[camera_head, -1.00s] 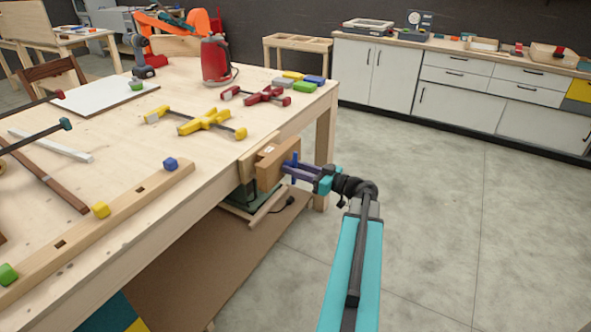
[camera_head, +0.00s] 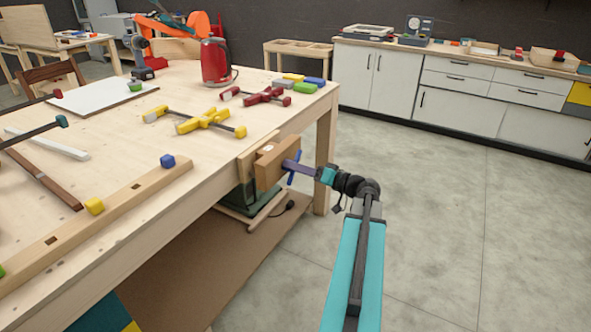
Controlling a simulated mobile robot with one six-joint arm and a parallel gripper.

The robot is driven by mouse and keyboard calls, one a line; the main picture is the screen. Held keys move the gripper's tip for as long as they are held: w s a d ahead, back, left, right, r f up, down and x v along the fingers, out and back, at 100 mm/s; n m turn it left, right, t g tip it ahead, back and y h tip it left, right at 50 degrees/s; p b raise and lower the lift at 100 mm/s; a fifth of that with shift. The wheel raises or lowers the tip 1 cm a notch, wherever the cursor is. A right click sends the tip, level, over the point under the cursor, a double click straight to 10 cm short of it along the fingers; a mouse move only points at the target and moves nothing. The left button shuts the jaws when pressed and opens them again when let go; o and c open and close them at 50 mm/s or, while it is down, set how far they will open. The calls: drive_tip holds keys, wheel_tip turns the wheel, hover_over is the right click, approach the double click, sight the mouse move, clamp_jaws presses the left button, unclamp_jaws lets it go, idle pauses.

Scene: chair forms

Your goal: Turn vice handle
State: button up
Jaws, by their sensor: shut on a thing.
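The vice (camera_head: 270,167) is a wooden block jaw on the near right corner of the workbench. Its blue handle (camera_head: 291,180) sits at the front of the jaw, tilted, with its lower end showing below my gripper. My gripper (camera_head: 292,167) has purple fingers and reaches in from the right. The fingers are shut on the handle and seen nearly edge-on, so they hide its middle part.
The workbench top (camera_head: 110,200) holds yellow clamps (camera_head: 205,121), red clamps (camera_head: 262,96) and a red kettle-like container (camera_head: 215,62). A green machine (camera_head: 250,200) sits under the vice. The floor to the right is clear up to white cabinets (camera_head: 460,85).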

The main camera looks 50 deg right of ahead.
drive_tip(key=shift+s+m, duration=0.1)
drive_tip(key=shift+m, duration=0.4)
drive_tip(key=shift+c, duration=0.2)
drive_tip(key=o, duration=1.1)
drive_tip(key=shift+c, duration=0.2)
drive_tip(key=v, duration=1.3)
drive_tip(key=shift+s+b, duration=0.3)
drive_tip(key=shift+s, duration=0.1)
drive_tip(key=shift+d+f, duration=0.1)
